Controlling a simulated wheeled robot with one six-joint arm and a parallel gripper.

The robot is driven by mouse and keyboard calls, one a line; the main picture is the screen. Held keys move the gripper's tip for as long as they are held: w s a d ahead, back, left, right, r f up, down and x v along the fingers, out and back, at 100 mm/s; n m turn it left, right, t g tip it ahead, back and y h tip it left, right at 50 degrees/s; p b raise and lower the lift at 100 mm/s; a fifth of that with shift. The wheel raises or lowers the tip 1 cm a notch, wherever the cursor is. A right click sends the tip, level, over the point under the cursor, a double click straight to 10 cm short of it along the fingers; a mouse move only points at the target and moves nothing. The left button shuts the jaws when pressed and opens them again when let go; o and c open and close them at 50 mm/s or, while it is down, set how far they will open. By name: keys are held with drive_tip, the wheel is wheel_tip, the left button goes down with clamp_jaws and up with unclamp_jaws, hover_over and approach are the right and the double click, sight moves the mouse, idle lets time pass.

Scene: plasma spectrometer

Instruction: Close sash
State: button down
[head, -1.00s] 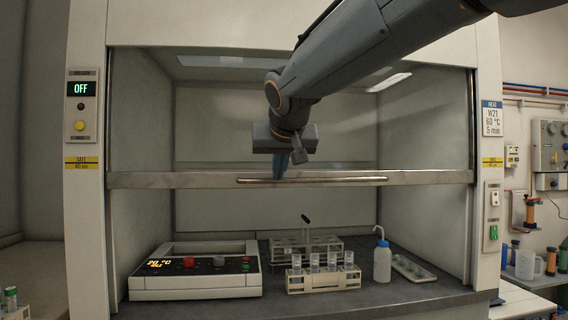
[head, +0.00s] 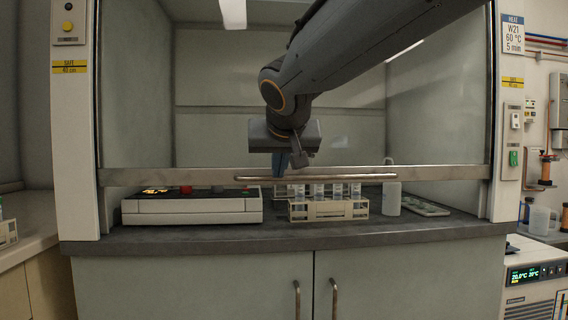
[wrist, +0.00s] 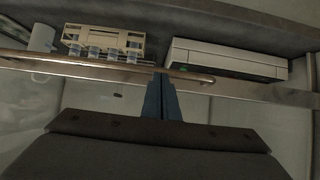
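The fume hood sash is a clear pane with a metal bottom rail (head: 440,173). The rail hangs above the worktop, leaving a low gap below it. A long bar handle (head: 350,177) runs along the rail and also shows in the wrist view (wrist: 110,67). My gripper (head: 280,168) points down in front of the sash, left of the handle's middle. In the wrist view its two blue fingers (wrist: 162,80) are together, tips at the handle bar, with nothing seen between them. I cannot tell whether they touch the bar or only overlap it.
Behind the rail on the worktop (head: 290,238) stand a white hotplate unit (head: 190,210), a vial rack (head: 328,209), a wash bottle (head: 391,197) and a tray (head: 425,207). They sit back from the front edge. Cabinet doors (head: 200,285) are below.

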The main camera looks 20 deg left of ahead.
wheel_tip(320, 180, down, 11)
drive_tip(key=b, duration=0.9)
drive_tip(key=shift+f, duration=0.15)
